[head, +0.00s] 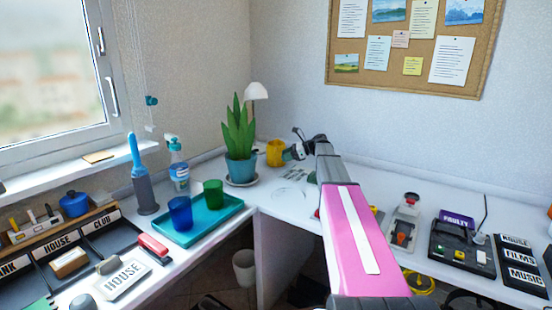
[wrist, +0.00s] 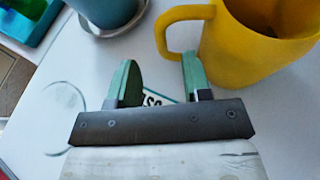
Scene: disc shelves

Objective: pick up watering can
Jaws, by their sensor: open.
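The yellow watering can (head: 275,153) stands upright on the white desk, near the back corner, to the right of the potted plant. In the wrist view its yellow body (wrist: 237,55) fills the upper right and its loop handle (wrist: 163,30) points left. No spout shows. My gripper (head: 295,146) is just right of the can in the head view. In the wrist view my gripper (wrist: 157,62) is open and empty, with green fingers. The right fingertip overlaps the lower end of the handle in the picture; I cannot tell whether they touch.
A plant in a teal pot (head: 241,170) stands on a saucer close left of the can. A white lamp (head: 257,92) is behind. A teal tray (head: 213,222) with cups and a spray bottle (head: 179,170) lies left.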

